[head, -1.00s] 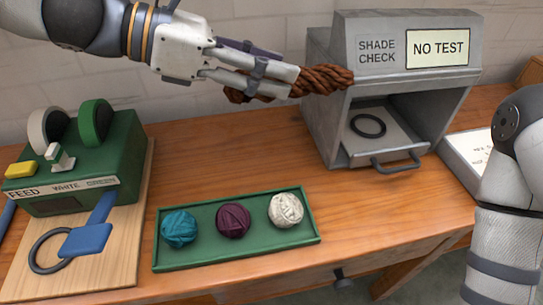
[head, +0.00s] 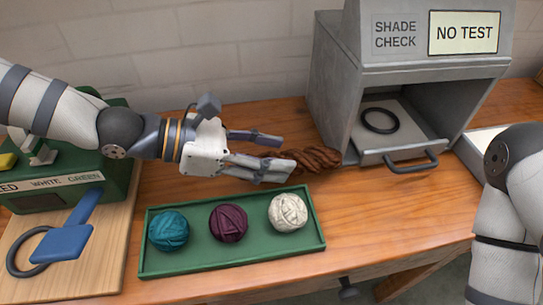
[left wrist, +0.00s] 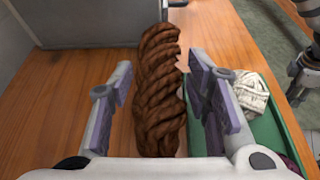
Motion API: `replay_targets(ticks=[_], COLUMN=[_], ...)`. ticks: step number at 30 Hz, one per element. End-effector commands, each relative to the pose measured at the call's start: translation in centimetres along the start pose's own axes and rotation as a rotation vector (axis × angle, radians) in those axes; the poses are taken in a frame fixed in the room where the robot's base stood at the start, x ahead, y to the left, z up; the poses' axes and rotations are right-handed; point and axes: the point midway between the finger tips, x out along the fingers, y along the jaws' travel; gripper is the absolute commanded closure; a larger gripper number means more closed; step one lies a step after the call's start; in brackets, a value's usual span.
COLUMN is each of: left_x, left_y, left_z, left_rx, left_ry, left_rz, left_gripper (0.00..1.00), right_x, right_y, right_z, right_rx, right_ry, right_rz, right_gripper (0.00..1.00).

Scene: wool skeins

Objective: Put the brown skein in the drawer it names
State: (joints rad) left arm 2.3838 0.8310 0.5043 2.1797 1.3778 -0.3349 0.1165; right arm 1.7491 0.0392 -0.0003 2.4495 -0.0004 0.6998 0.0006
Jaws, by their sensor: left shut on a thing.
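The brown skein (head: 312,160), a twisted rope-like hank, is in my left gripper (head: 274,157), just behind the green tray and left of the shade check box. In the left wrist view the skein (left wrist: 159,90) lies lengthwise between the two finger pads. It is low over the table; I cannot tell whether it touches the wood. The grey shade check box (head: 335,110) has a NO TEST sign (head: 464,33) and a pulled-out tray with a handle (head: 412,161) and a black ring. A dark knob (head: 347,288) is on the table's front.
The green tray (head: 143,262) holds teal (head: 169,231), purple (head: 228,223) and white (head: 288,212) balls. A green feed machine (head: 55,197) with a blue paddle (head: 62,241) stands at left. The table right of the tray is clear. My right arm (head: 510,220) is at right.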

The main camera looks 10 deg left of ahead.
Motion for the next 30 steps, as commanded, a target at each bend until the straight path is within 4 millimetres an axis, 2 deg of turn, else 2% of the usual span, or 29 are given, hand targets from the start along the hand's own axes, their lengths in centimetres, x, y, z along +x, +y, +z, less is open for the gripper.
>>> replay_targets(ticks=[1, 2, 14, 15, 17, 30], left_x=[0.47, 0.55, 0.69, 0.66, 0.65, 0.57], left_y=[-0.03, -0.01, 0.0, 0.01, 0.01, 0.01], left_z=[-1.16, -1.35, -1.66, -1.57, -1.56, -1.34], left_rx=[-0.009, -0.007, -0.001, 0.0, 0.0, 0.002], left_ry=[0.002, 0.001, 0.0, 0.0, 0.0, -0.001], left_rz=[-0.003, -0.002, 0.0, 0.0, 0.0, 0.0], left_gripper=[0.88, 0.88, 0.88, 0.47, 0.36, 0.36], right_x=[0.52, 0.58, 0.6, 0.57, 0.56, 0.47], right_y=[0.02, 0.02, 0.02, 0.02, 0.02, 0.02], right_z=[0.29, 0.33, 0.32, 0.3, 0.3, 0.25], right_rx=[0.0, 0.0, -0.001, -0.001, -0.001, -0.001], right_ry=[-0.014, -0.016, -0.016, -0.015, -0.015, -0.013], right_rz=[0.001, 0.001, 0.001, 0.001, 0.001, 0.001], right_gripper=[0.7, 0.7, 0.7, 0.7, 0.7, 0.7])
